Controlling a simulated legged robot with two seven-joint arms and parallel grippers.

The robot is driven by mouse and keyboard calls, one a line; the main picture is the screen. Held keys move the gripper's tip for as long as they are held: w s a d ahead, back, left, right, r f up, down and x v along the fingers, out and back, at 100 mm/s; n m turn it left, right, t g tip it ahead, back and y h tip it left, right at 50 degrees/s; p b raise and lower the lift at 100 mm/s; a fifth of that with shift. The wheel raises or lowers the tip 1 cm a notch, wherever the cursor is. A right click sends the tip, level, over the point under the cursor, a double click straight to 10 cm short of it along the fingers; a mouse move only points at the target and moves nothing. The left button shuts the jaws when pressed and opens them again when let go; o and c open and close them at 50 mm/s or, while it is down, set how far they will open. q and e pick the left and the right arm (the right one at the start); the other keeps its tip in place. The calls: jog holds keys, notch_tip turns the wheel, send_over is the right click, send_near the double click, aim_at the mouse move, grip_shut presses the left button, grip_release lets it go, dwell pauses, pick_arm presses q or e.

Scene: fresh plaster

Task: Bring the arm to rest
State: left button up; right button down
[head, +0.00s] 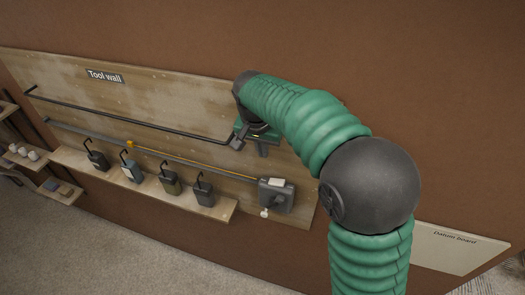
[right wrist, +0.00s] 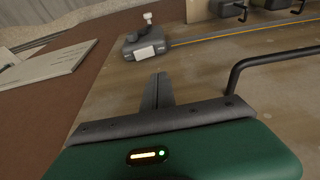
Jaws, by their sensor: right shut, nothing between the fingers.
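My right arm comes in from the lower right of the head view, with green ribbed sleeves and a dark round elbow. It bends up and over to the left toward the tool wall (head: 190,97). My right gripper (head: 262,151) is in front of the board near the right end of the black rail (head: 130,113). In the right wrist view its two dark fingers (right wrist: 160,77) are together, with nothing between them. The fingers point toward the board, and I cannot tell their exact distance from it. My left gripper is not in view.
A grey box with a white knob (head: 274,196) sits at the right end of a lower rail with a yellow line. Several hooked containers (head: 170,180) stand on a wooden ledge (head: 225,209). The Datum board (head: 455,250) is at lower right. Small shelves (head: 55,191) are at far left.

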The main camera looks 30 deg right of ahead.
jog(key=s+a+f+n+b, duration=0.3)
jog(key=s+f+b, duration=0.2)
jog(key=f, duration=0.5)
jog(key=s+a+f+n+y+b, duration=0.1)
jog(key=s+a+f+n+b, duration=0.2)
jog(key=s+f+b, duration=0.3)
jog(key=s+a+f+n+y+b, duration=0.1)
jog(key=s+a+f+n+b, duration=0.2)
jog(key=f, duration=1.2)
jog(key=s+a+b, duration=0.1)
jog(key=s+b, duration=0.1)
jog(key=s, duration=0.1)
jog(key=shift+f+n+t, duration=0.2)
jog(key=shift+n+t, duration=0.1)
